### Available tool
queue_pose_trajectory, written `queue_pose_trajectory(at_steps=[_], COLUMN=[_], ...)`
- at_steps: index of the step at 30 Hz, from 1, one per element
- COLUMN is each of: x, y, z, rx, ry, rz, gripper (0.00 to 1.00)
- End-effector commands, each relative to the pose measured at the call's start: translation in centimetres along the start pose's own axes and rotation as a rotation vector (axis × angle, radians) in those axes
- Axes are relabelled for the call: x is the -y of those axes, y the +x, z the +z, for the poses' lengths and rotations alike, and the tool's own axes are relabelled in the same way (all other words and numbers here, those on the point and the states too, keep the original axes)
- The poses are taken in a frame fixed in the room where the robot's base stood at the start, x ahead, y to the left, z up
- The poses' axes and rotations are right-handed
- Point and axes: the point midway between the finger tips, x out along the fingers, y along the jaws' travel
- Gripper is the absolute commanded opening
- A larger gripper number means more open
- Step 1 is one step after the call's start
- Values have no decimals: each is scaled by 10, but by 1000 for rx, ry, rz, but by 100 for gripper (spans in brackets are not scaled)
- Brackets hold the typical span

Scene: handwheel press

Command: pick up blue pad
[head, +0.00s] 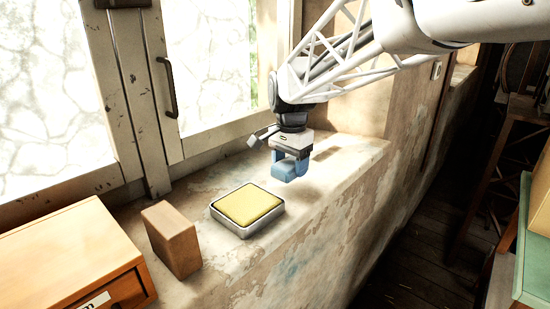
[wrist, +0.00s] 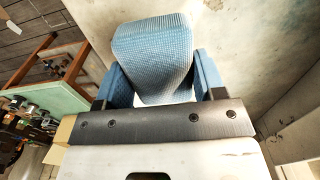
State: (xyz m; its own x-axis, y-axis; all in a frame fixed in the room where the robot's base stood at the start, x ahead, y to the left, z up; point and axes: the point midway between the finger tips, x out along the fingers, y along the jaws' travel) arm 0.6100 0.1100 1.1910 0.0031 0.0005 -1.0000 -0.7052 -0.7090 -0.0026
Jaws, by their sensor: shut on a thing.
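The blue pad (wrist: 153,58) is a light blue textured block between the two blue fingers of my gripper (wrist: 160,88) in the wrist view. In the head view my gripper (head: 291,160) points down over the window sill, shut on the blue pad (head: 285,171). The pad shows partly below and between the fingers. It appears held a little above the sill, though the exact gap is hard to tell.
A yellow pad (head: 247,203) lies in a metal tray (head: 243,232) on the sill (head: 215,277), left of my gripper. A brown block (head: 171,240) stands farther left, beside a wooden drawer box (head: 70,262). The window frame (head: 155,95) runs behind. The sill drops off toward the dark floor at right.

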Motion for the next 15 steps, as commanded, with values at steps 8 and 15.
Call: queue_pose_trajectory(at_steps=[8,15], x=[-31,-62], y=[-2,-5], z=[22,43], rx=[1,1], ry=[0,0], rz=[1,2], gripper=[36,36])
